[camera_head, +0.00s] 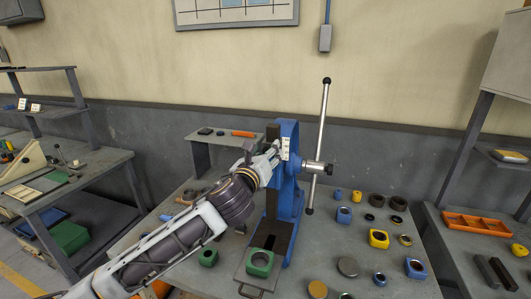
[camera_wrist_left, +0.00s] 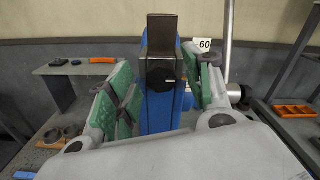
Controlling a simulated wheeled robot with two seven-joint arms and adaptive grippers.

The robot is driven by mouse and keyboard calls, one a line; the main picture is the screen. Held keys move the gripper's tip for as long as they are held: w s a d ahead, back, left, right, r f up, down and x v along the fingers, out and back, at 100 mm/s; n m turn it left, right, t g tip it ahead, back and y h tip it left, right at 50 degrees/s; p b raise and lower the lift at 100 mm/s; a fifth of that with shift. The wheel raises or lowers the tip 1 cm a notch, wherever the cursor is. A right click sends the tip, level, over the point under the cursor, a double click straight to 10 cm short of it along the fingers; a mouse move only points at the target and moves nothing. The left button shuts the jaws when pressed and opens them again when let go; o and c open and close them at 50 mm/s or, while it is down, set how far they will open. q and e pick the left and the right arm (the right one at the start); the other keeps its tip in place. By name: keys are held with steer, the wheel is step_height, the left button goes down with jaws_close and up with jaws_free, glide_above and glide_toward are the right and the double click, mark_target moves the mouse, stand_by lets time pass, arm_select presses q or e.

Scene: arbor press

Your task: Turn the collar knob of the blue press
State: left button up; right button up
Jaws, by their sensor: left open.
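The blue press (camera_head: 290,190) stands on the middle table, with its long steel lever (camera_head: 318,140) near upright on its right side. In the left wrist view a round black knob (camera_wrist_left: 160,74) with a pale mark sits on the front of the blue press body (camera_wrist_left: 158,112), under a dark block. I take it for the collar knob; my gripper hides it in the head view. My left gripper (camera_head: 268,154) is open at the press head. In the wrist view its green-padded fingers (camera_wrist_left: 158,84) stand on either side of the knob, with visible gaps. My right gripper is not in view.
A green block with a hole (camera_head: 260,264) lies at the press base. Several blue and yellow blocks and dark rings lie on the table (camera_head: 325,250) to the right. A small shelf (camera_head: 205,138) stands behind left. A "60" tag (camera_wrist_left: 203,44) is by the right finger.

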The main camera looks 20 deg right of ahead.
arm_select(q)
steer(key=c, duration=1)
steer(key=shift+n, duration=0.4)
steer(key=n, duration=1.8)
steer(key=shift+w+a+f, duration=0.1)
steer(key=shift+a+f, duration=0.05)
steer(key=shift+f, duration=0.2)
